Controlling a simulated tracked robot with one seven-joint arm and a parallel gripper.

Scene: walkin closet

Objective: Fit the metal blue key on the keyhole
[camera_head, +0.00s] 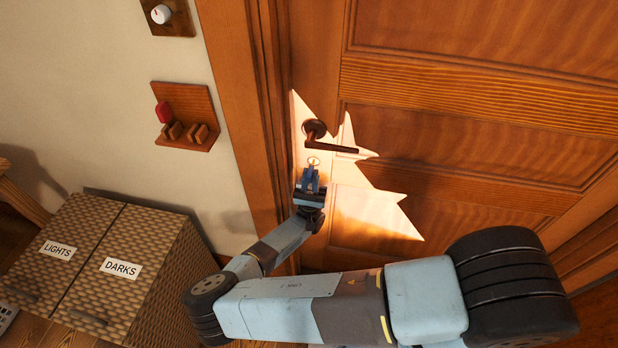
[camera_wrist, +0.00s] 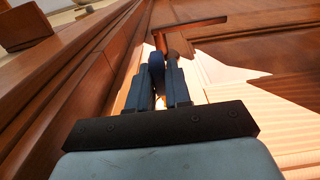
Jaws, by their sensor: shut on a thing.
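My gripper (camera_head: 310,178) is in front of the wooden door, just below the dark door handle (camera_head: 325,140). In the wrist view its two fingers (camera_wrist: 160,80) are shut on the blue key (camera_wrist: 156,64), of which only a small part shows between the fingertips. The key points toward the door. A round brass keyhole plate (camera_head: 313,161) sits on the door under the handle, right at the fingertips. The handle also shows in the wrist view (camera_wrist: 190,35) above the fingers. The keyhole opening is hidden, and I cannot tell whether the key touches it.
A wicker hamper (camera_head: 150,270) labelled LIGHTS and DARKS stands at lower left. The door frame (camera_head: 258,120) is close to my gripper's left.

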